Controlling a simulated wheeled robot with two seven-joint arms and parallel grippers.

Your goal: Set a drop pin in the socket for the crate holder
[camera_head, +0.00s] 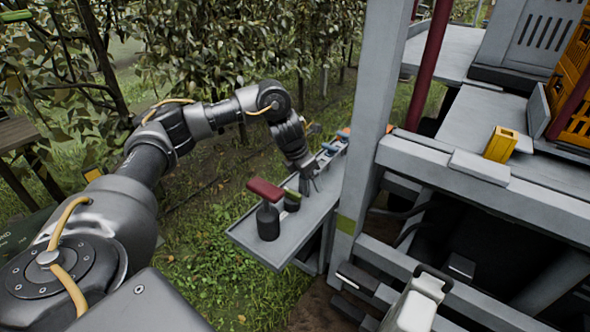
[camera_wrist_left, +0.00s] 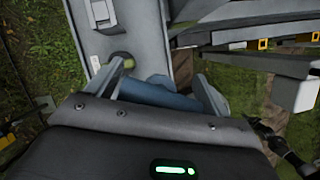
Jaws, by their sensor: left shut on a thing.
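My left gripper (camera_head: 311,182) points down over the grey side shelf (camera_head: 290,232) in the head view. In the left wrist view its two fingers are closed on a blue thing (camera_wrist_left: 165,92), which looks like the blue grip of a drop pin. The rest of it is hidden behind the gripper body. My right gripper is not seen.
On the shelf, a red-topped dark piece (camera_head: 268,220) and a green-topped piece (camera_head: 292,201) stand in front of the gripper. Small blue (camera_head: 329,148) and orange (camera_head: 344,133) pieces lie behind. A grey post (camera_head: 362,120) rises close right of the shelf. A yellow block (camera_head: 500,145) sits on the machine.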

